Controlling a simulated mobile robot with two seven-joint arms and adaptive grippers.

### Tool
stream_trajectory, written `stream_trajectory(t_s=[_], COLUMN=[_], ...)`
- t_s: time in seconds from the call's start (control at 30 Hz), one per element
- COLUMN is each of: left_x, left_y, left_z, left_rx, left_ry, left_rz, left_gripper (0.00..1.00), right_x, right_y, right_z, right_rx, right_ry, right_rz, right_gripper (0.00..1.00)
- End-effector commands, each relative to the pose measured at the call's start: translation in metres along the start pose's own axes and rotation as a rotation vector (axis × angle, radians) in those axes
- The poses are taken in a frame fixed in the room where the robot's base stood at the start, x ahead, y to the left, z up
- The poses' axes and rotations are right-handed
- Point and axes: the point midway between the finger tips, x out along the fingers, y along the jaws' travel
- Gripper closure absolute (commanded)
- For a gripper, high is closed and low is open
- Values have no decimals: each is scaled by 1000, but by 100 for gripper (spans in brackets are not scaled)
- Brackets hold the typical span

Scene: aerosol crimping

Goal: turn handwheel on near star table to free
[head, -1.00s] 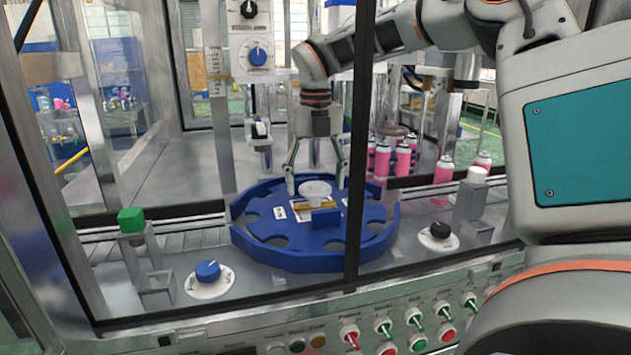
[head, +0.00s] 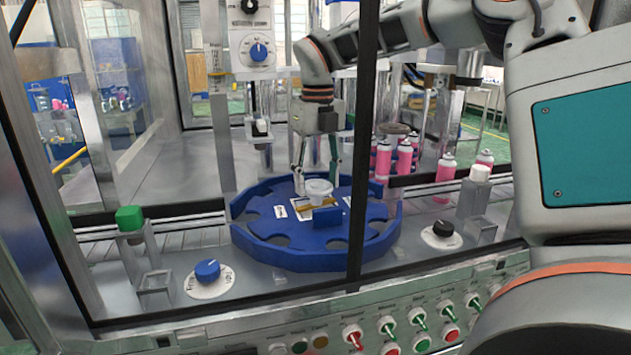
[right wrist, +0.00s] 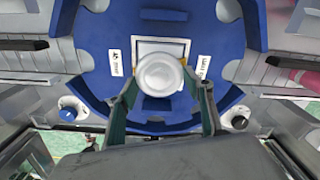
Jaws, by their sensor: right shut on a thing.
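The near star table (head: 275,250) is a blue notched disc behind the window frame. A white round handwheel (head: 319,186) stands at its middle, above a pale plate with a yellow bar (head: 318,205). My right gripper (head: 316,184) reaches down from above and is shut on the handwheel, one finger on each side. In the right wrist view the handwheel (right wrist: 160,74) lies between the two dark green fingers (right wrist: 160,88). Labels (right wrist: 116,63) sit on the disc to either side; their text is too small to read surely. My left gripper is out of view.
A blue block (head: 326,219) stands on the table in front of the handwheel. Pink cans (head: 404,158) stand behind at right. A dark window post (head: 361,130) crosses before the table. Knobs (head: 207,271) and a control panel (head: 400,325) lie in front.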

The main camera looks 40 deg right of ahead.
Motion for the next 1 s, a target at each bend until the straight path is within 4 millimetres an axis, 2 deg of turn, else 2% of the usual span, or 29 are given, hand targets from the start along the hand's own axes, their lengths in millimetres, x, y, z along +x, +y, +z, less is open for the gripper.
stream_trajectory(t_s=[0.5,1.0], left_x=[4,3], left_y=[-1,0], left_z=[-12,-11], left_rx=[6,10], left_ry=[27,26], left_rz=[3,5], left_gripper=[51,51], right_x=[0,-1], right_y=[-2,-2], right_z=[1,1], right_rx=[-398,-524], right_ry=[-1,-3], right_rz=[1,0], right_gripper=[70,70])
